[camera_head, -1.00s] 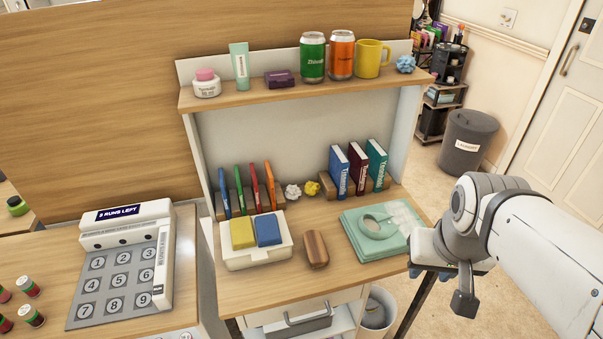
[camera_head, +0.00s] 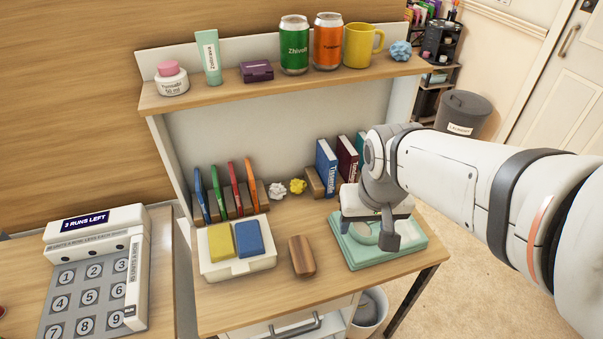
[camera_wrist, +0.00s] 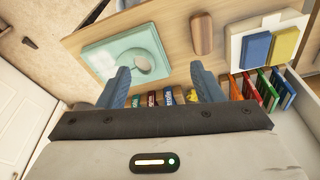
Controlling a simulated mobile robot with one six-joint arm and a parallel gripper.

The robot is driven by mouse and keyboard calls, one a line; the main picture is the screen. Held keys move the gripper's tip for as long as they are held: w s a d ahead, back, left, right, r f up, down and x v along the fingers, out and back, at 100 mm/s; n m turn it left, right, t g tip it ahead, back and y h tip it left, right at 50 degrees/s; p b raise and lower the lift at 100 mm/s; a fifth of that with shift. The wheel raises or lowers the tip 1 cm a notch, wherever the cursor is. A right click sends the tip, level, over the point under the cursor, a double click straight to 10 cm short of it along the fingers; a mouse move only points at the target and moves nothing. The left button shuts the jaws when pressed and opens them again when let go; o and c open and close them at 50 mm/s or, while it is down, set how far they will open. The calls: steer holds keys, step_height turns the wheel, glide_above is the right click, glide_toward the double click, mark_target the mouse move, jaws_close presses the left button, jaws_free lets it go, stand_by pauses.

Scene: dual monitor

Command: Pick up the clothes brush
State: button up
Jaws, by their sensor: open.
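Bristles on the brush cannot be seen.
The teal tray (camera_head: 417,252) holds a round item. The white box (camera_head: 236,268) carries yellow and blue blocks. Books (camera_head: 326,166), coloured folders (camera_head: 233,190) and crumpled balls (camera_head: 277,190) stand behind. The shelf (camera_head: 285,87) with cans and a mug overhangs. Desk around the brush is clear.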

steer(key=o, duration=0.3)
steer(key=shift+n+g, duration=0.5)
steer(key=shift+g, duration=0.1)
steer(key=w+a+f, duration=0.1)
steer(key=w+f, duration=0.1)
steer(key=w+a+f+p, duration=0.1)
steer(key=w+a+f, duration=0.2)
steer(key=w+f, duration=0.1)
steer(key=shift+w+a, duration=0.2)
steer(key=n+g+p, duration=0.1)
steer(key=p, duration=0.1)
glide_above(302, 253)
step_height(302, 253, down, 12)
steer(key=shift+r, duration=0.1)
steer(key=shift+a+f, duration=0.15)
steer(key=shift+f, duration=0.65)
steer(key=shift+f+p, duration=0.4)
steer(key=shift+f, duration=3.1)
steer(key=shift+c, duration=0.4)
steer(key=c, duration=1)
steer(key=shift+r, duration=0.1)
step_height(302, 253, up, 10)
steer(key=shift+f+b, duration=0.1)
steer(key=shift+b, duration=0.25)
